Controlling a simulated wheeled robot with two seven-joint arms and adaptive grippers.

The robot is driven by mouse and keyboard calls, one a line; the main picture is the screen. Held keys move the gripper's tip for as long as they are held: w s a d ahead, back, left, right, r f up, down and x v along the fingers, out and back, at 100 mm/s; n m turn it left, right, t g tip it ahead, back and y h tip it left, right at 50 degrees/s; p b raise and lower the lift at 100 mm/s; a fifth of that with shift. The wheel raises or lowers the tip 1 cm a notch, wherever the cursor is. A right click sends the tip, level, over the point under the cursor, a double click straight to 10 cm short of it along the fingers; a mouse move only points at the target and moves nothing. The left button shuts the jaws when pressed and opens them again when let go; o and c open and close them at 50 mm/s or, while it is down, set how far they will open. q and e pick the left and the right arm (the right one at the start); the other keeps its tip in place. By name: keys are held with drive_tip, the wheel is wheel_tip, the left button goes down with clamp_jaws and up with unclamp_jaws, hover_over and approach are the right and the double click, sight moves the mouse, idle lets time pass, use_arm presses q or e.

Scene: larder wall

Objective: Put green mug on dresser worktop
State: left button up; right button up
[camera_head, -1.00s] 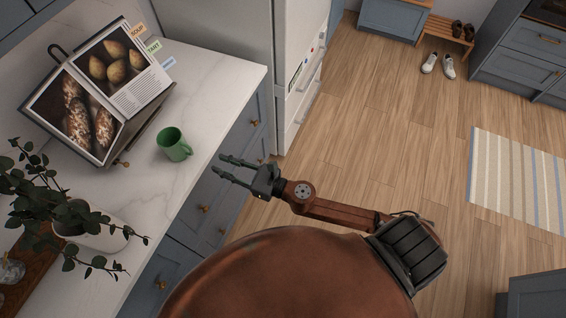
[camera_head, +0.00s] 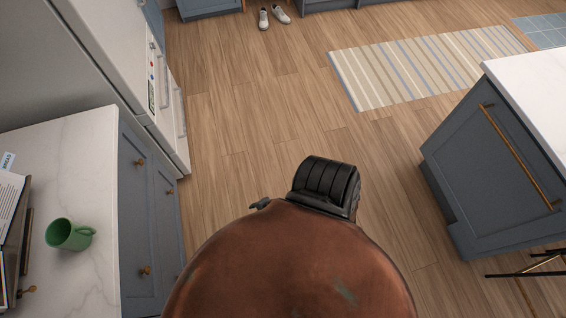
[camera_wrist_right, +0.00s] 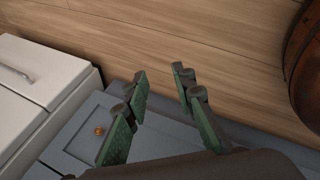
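In the head view only a small dark part of my right gripper (camera_head: 260,204) shows past my own body. It is well to the right of the mug, over the floor. In the right wrist view my right gripper (camera_wrist_right: 161,74) has its green-padded fingers apart, with nothing between them. The mug is not in the right wrist view. My left gripper is not in view.
An open cookbook (camera_head: 12,225) stands left of the mug. A white fridge (camera_head: 120,60) stands beyond the worktop. A blue-grey island (camera_head: 495,165) is at the right. The wooden floor (camera_head: 245,105) between is clear, with a striped rug (camera_head: 425,68) and white shoes (camera_head: 273,17) farther off.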

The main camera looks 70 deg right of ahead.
drive_tip(key=s+f+m+g, duration=0.1)
drive_tip(key=s+f+m, duration=0.2)
drive_tip(key=s, duration=0.7)
drive_tip(key=s+a+f+m+g, duration=0.1)
drive_tip(key=s+f+m, duration=0.3)
drive_tip(key=s, duration=0.6)
drive_tip(key=s+a+f+m+g, duration=0.1)
drive_tip(key=s+f+m+g, duration=0.2)
drive_tip(key=s, duration=0.7)
drive_tip(key=shift+a+f+m, duration=0.25)
drive_tip(key=shift+m, duration=0.05)
drive_tip(key=shift+w, duration=0.1)
